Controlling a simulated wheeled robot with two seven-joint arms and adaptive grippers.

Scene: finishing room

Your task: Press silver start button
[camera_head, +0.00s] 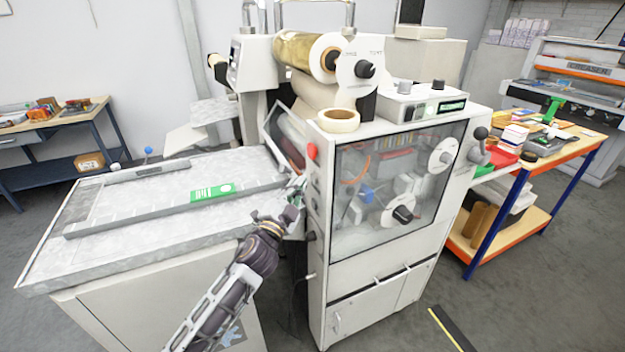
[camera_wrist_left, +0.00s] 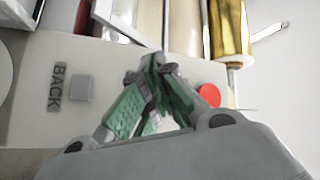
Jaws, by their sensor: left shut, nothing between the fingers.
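My left gripper (camera_head: 296,186) is in front of the narrow side panel of the laminating machine (camera_head: 330,285), just below a red button (camera_head: 312,151). In the left wrist view the fingers (camera_wrist_left: 158,62), with green pads, are shut and empty over the panel. The red button (camera_wrist_left: 209,95) is right of the fingers. A grey square button (camera_wrist_left: 80,88) is on their left, beside the label "BACK" (camera_wrist_left: 57,86). No button marked start is readable; the fingers cover the panel between these two buttons. I cannot tell whether the fingertips touch the panel.
A grey feed table (camera_head: 150,215) with a guide bar and a green label (camera_head: 212,192) lies left of my gripper. Gold film rolls (camera_head: 300,50) and a tape roll (camera_head: 338,120) are on top of the machine. A workbench (camera_head: 565,160) stands right. Floor is free in front.

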